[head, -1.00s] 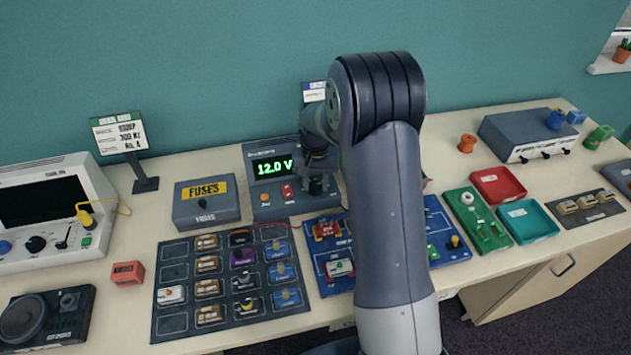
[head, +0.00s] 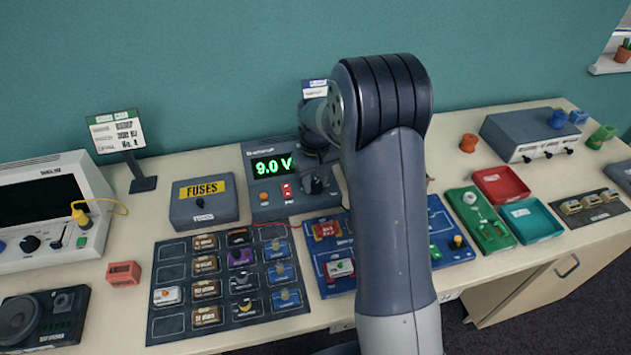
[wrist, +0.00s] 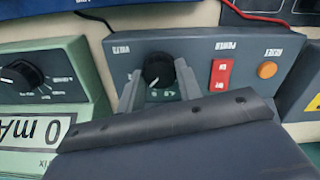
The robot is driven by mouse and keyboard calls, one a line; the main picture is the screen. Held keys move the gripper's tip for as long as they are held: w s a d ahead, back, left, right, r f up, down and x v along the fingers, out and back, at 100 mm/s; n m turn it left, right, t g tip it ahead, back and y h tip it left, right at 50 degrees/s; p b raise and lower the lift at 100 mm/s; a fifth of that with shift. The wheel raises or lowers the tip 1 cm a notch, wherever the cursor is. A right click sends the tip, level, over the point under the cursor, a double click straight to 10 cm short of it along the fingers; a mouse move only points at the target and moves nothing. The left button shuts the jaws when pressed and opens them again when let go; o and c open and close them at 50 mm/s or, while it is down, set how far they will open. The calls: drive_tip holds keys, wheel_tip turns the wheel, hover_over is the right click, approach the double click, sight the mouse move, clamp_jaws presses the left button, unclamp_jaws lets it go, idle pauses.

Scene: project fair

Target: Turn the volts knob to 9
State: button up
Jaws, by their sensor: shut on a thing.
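In the head view my gripper (head: 318,181) hides the knob. A red power switch (wrist: 220,75) and an orange reset button (wrist: 267,70) sit beside the knob.
A green meter (wrist: 45,85) reading 0 mA stands close beside the supply in the wrist view. A fuses box (head: 205,215) is left of the supply. A blue board (head: 335,286) and a dark parts tray (head: 170,250) lie in front.

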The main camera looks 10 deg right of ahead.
sight(316, 184)
idle(0.4)
drive_tip(key=o, duration=1)
drive_tip(key=shift+c, duration=0.2)
drive_tip(key=shift+r, duration=0.15)
wheel_tip(316, 184, up, 11)
drive_tip(key=b, duration=0.1)
drive_tip(key=shift+f, duration=0.2)
wheel_tip(316, 184, down, 11)
drive_tip(key=shift+p, duration=0.55)
drive_tip(key=shift+r, duration=0.1)
